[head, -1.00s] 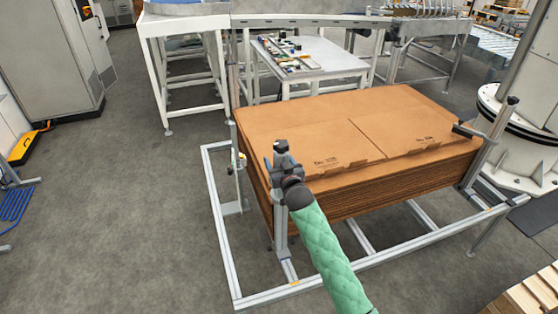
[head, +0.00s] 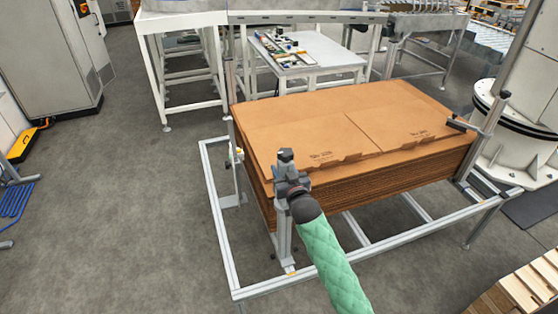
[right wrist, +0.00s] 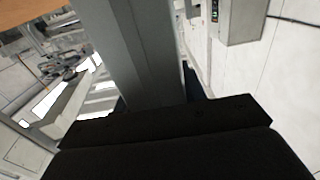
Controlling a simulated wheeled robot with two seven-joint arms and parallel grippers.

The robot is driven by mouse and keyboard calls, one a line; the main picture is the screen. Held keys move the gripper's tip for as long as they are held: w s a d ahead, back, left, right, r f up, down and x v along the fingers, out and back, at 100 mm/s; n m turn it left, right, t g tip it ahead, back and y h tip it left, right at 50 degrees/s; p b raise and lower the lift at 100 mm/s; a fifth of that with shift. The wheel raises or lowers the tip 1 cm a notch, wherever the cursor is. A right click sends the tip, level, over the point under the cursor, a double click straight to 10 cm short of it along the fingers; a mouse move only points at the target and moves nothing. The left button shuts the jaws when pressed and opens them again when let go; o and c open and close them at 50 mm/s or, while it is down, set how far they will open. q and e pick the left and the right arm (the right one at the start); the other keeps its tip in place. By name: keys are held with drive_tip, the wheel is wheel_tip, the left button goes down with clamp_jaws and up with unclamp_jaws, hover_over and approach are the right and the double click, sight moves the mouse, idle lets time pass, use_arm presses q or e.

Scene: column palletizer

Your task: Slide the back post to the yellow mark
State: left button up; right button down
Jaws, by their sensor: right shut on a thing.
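A grey upright post (head: 284,238) with a dark clamp-like top stands on the near rail, against the near side of the cardboard stack (head: 350,125). My right gripper (head: 288,186), on the green-sleeved arm, is shut on this post just below its top. In the right wrist view the grey post (right wrist: 138,50) rises beyond the black gripper body; the fingertips are hidden. A small yellow mark (head: 291,272) shows on the rail close by the post's foot. Another post (head: 485,135) stands at the stack's right end. My left gripper is not in view.
The pale metal frame (head: 225,240) surrounds the stack's base. A thin post with a yellow part (head: 239,153) stands at the stack's left side. A white table (head: 305,58) stands behind.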

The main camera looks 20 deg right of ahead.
drive_tip(key=s, duration=0.4)
drive_tip(key=c, duration=0.9)
unclamp_jaws()
drive_tip(key=shift+c, duration=0.2)
drive_tip(key=shift+o, duration=0.6)
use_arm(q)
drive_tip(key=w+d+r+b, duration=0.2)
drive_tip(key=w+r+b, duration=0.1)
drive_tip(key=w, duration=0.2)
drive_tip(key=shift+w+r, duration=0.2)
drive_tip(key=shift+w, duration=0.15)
use_arm(e)
drive_tip(key=s, duration=0.7)
drive_tip(key=shift+s+d, duration=0.2)
drive_tip(key=shift+s, duration=0.2)
